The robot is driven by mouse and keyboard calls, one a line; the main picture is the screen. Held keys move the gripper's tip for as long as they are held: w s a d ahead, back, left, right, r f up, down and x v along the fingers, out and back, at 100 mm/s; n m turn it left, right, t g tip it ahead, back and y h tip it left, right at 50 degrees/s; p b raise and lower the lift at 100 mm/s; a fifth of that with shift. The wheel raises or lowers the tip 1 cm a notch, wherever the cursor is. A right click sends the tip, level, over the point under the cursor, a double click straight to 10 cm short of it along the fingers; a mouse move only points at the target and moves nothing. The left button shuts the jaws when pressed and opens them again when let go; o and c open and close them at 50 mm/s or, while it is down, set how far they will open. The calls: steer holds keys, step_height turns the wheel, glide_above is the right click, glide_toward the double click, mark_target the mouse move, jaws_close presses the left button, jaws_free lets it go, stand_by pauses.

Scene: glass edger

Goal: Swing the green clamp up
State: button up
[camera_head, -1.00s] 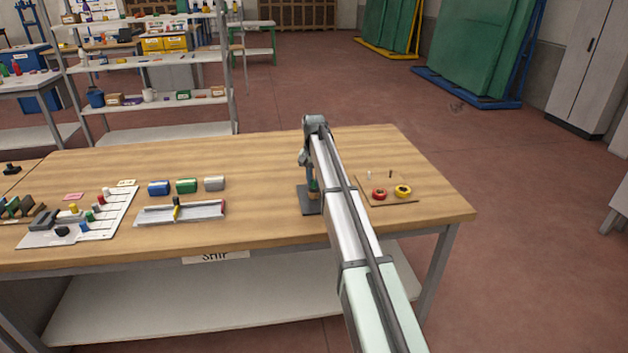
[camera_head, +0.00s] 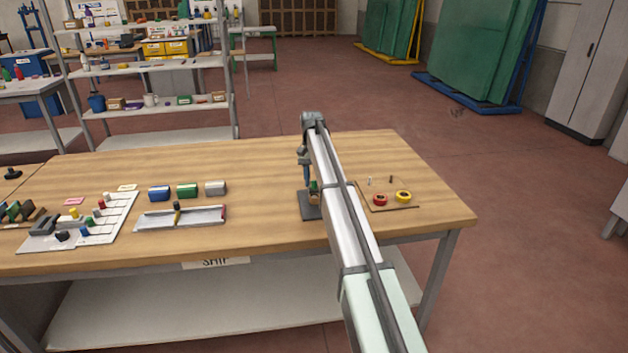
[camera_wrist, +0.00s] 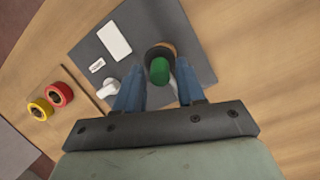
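The green clamp shows in the wrist view as a green rounded grip (camera_wrist: 159,70) with a dark ring behind it, above a dark grey base plate (camera_wrist: 90,62). In the head view its base plate (camera_head: 309,212) lies on the table, and a bit of green (camera_head: 313,187) shows beside my arm. My gripper (camera_wrist: 160,76) has its blue fingers apart, one on each side of the green grip, with small gaps visible. In the head view my gripper (camera_head: 306,178) points down over the base; my arm hides much of the clamp.
On the plate are a white rectangle (camera_wrist: 114,40), a small label and a pale knob (camera_wrist: 108,89). A board beside it holds a red roll (camera_head: 380,200) and a yellow roll (camera_head: 403,196). Blue, green and grey blocks and a grey tray (camera_head: 195,215) stand left. Bare wood lies between.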

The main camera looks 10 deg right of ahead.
steer(key=shift+o, duration=0.5)
steer(key=shift+r, duration=0.1)
steer(key=shift+w+r, duration=0.25)
steer(key=shift+r, duration=0.25)
steer(key=shift+w+v, duration=0.2)
steer(key=shift+v, duration=0.85)
steer(key=w, duration=1.1)
steer(key=shift+w+f, duration=0.2)
